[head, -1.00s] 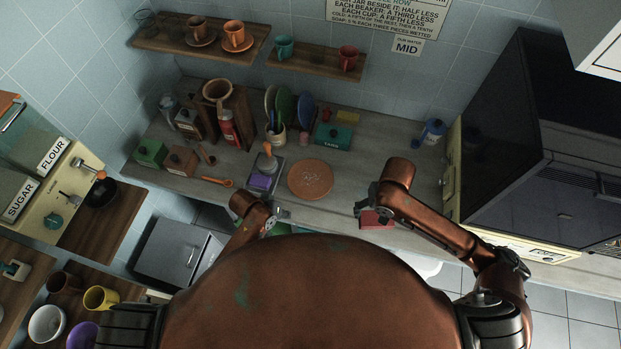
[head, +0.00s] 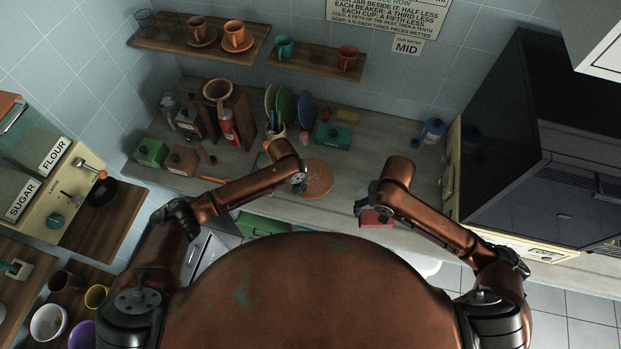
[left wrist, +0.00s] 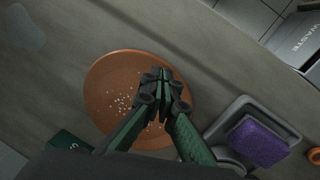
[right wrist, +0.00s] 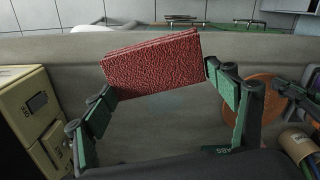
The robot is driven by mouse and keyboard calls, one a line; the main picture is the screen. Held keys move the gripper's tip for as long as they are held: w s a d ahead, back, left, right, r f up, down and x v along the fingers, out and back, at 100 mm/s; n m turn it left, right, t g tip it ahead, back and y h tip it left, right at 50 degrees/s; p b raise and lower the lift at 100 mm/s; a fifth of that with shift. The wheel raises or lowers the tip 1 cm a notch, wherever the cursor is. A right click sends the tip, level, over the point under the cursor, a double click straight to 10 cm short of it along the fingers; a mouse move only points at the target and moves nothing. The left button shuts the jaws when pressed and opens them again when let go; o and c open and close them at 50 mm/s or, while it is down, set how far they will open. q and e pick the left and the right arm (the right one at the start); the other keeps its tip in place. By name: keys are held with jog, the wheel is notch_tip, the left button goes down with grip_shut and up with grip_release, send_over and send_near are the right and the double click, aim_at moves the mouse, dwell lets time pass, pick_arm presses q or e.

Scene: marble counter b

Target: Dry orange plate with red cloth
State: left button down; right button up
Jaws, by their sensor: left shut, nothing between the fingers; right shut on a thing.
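The orange plate (head: 318,180) lies flat on the counter, with pale specks or droplets on its face. It also shows in the left wrist view (left wrist: 105,88). My left gripper (head: 298,180) is shut and empty, over the plate's left part in the head view; its fingertips (left wrist: 162,75) hide some of the plate. I cannot tell whether they touch it. The red cloth (right wrist: 152,66) looks like a folded, textured block. My right gripper (right wrist: 160,85) is shut on it, a finger at each side. In the head view the cloth (head: 376,217) is near the counter's front edge, right of the plate.
A grey tray with a purple sponge (left wrist: 260,140) is beside the plate. A jar of utensils (head: 276,138) and upright plates (head: 285,105) stand behind. A black oven (head: 510,150) bounds the right side. Counter between plate and oven is mostly clear.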

pick_arm(q)
jog(key=w+a+r+n, duration=0.1)
jog(key=w+a, duration=0.1)
jog(key=w+a+r+n+y, duration=0.1)
jog(key=w+a+r, duration=0.1)
jog(key=w, duration=0.1)
jog(key=w+a+r+n+y, duration=0.1)
jog(key=w+a, duration=0.1)
jog(key=shift+w+r, duration=0.15)
jog(key=shift+w, duration=0.1)
pick_arm(e)
jog(key=shift+r, duration=0.1)
pick_arm(q)
notch_tip(320, 180, down, 5)
jog(key=b, duration=0.5)
jog(key=shift+w+a, duration=0.1)
pick_arm(e)
notch_tip(320, 180, down, 6)
jog(key=shift+r, duration=0.1)
pick_arm(q)
jog(key=shift+r, duration=0.1)
jog(key=shift+f+b, duration=0.3)
jog(key=shift+f, duration=0.5)
pick_arm(e)
jog(key=shift+f, duration=0.2)
pick_arm(q)
jog(key=shift+r, duration=0.1)
pick_arm(e)
jog(key=shift+r, duration=0.15)
